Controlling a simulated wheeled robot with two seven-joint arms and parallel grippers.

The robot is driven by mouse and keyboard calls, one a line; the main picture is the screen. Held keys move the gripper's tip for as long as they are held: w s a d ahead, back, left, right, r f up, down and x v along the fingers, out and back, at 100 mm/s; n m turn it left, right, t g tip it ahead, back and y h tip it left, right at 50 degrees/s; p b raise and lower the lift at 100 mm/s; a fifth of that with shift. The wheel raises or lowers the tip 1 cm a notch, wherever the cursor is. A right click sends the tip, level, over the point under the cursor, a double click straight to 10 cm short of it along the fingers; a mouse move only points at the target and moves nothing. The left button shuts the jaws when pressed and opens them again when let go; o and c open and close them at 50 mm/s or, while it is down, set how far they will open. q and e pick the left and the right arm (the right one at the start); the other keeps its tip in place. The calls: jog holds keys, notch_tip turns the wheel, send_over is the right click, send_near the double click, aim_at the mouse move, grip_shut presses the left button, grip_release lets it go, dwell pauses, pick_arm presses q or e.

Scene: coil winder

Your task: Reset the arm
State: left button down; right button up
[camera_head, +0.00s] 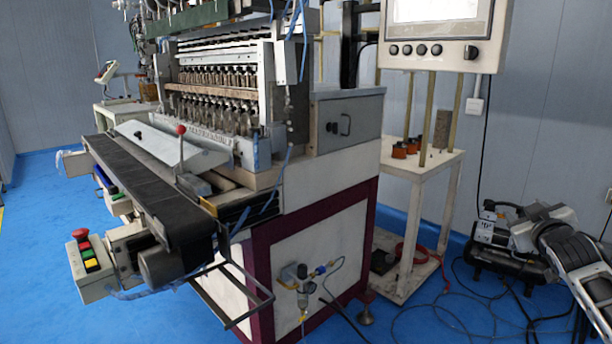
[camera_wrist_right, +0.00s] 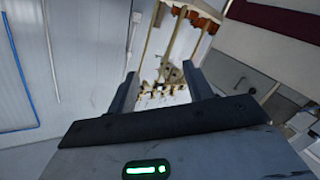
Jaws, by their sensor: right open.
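My right arm (camera_head: 575,250) comes in at the right edge of the head view, bent, with its hand near the floor beside the small white stand. In the right wrist view my right gripper (camera_wrist_right: 160,75) shows two dark fingers spread apart with nothing between them. The stand's posts and small dark items appear beyond the fingers, at a distance. My left arm and gripper are not in the head view. The coil winder (camera_head: 320,215) stands in the middle, with a black conveyor belt (camera_head: 150,190) and a red-knobbed lever (camera_head: 181,150) at its front.
A screen panel (camera_head: 440,50) stands over the white stand (camera_head: 440,165), which holds orange-and-black items (camera_head: 404,150). A black compressor (camera_head: 490,250) and loose cables lie on the blue floor near my right arm. A red-button control box (camera_head: 88,265) sticks out at the left.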

jog(key=s+a+f+n+g+y, duration=0.1)
jog(key=s+a+f+y, duration=0.1)
jog(key=s+a+f, duration=0.45)
jog(key=s+a+f+g+y, duration=0.1)
jog(key=s+a+f+y, duration=0.2)
jog(key=a+f, duration=0.65)
jog(key=s+a+f+n+g+y, duration=0.1)
jog(key=s+a+f+y, duration=0.1)
jog(key=s+a+f, duration=0.45)
pick_arm(q)
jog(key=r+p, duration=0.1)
jog(key=p, duration=0.1)
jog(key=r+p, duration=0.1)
jog(key=p, duration=0.2)
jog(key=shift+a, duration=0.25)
pick_arm(e)
jog(key=s+a+m+g+y, duration=0.2)
jog(key=s+a, duration=1.2)
jog(key=s, duration=0.4)
jog(key=shift+a, duration=0.15)
